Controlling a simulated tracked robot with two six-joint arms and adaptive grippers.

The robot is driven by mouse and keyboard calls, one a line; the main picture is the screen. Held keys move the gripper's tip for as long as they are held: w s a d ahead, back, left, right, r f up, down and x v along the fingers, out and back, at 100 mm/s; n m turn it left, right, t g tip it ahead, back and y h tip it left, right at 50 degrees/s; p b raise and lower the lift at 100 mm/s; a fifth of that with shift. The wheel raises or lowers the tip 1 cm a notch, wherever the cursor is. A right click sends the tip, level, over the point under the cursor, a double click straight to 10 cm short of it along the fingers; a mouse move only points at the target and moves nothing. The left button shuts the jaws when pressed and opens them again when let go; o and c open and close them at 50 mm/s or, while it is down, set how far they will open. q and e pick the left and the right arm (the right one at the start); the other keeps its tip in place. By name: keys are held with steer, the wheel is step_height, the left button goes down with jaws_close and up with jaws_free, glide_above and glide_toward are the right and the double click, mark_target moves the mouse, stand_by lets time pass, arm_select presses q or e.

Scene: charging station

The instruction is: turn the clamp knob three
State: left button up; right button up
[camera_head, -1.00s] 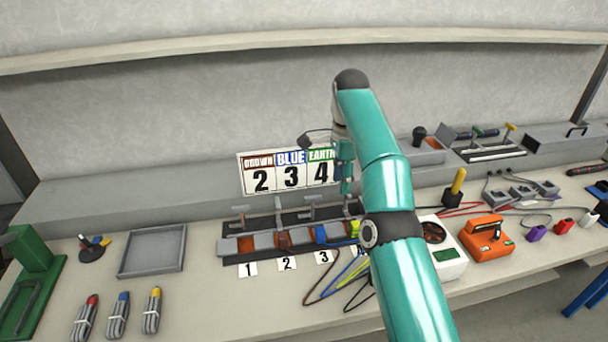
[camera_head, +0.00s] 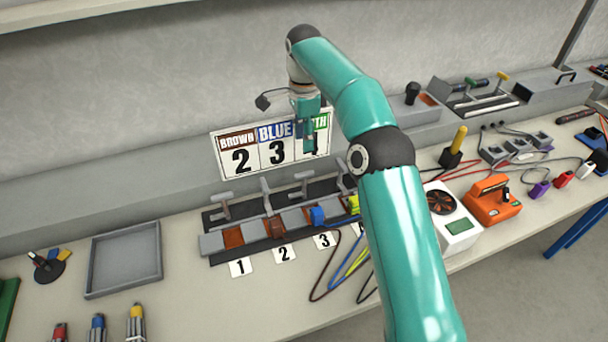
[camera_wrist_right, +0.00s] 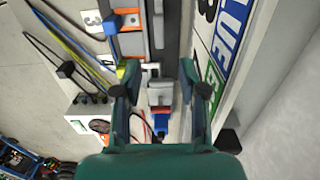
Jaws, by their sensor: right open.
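The clamp block (camera_head: 210,245) lies on the bench with a row of grey T-shaped knobs behind its terminals. Clamp knob three (camera_head: 303,180) stands upright behind the blue terminal (camera_head: 318,216) and the label 3 (camera_head: 323,240). My right gripper (camera_head: 306,140) hangs above and behind the knobs, fingers down, in front of the sign. I cannot tell surely which knob that is. My left gripper is not in view.
The sign board (camera_head: 228,170) reading brown 2, blue 3 stands behind the clamps. A grey tray (camera_head: 92,270) lies to the left. Loose wires (camera_head: 335,275) run in front. A white fan box (camera_head: 462,230) and an orange device (camera_head: 490,205) stand at the right.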

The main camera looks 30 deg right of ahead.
mark_target(304, 173)
step_height(304, 173, down, 11)
steer(key=shift+s+f+b, duration=0.1)
steer(key=shift+f+b, duration=0.05)
steer(key=shift+b, duration=0.55)
steer(key=shift+c, duration=0.4)
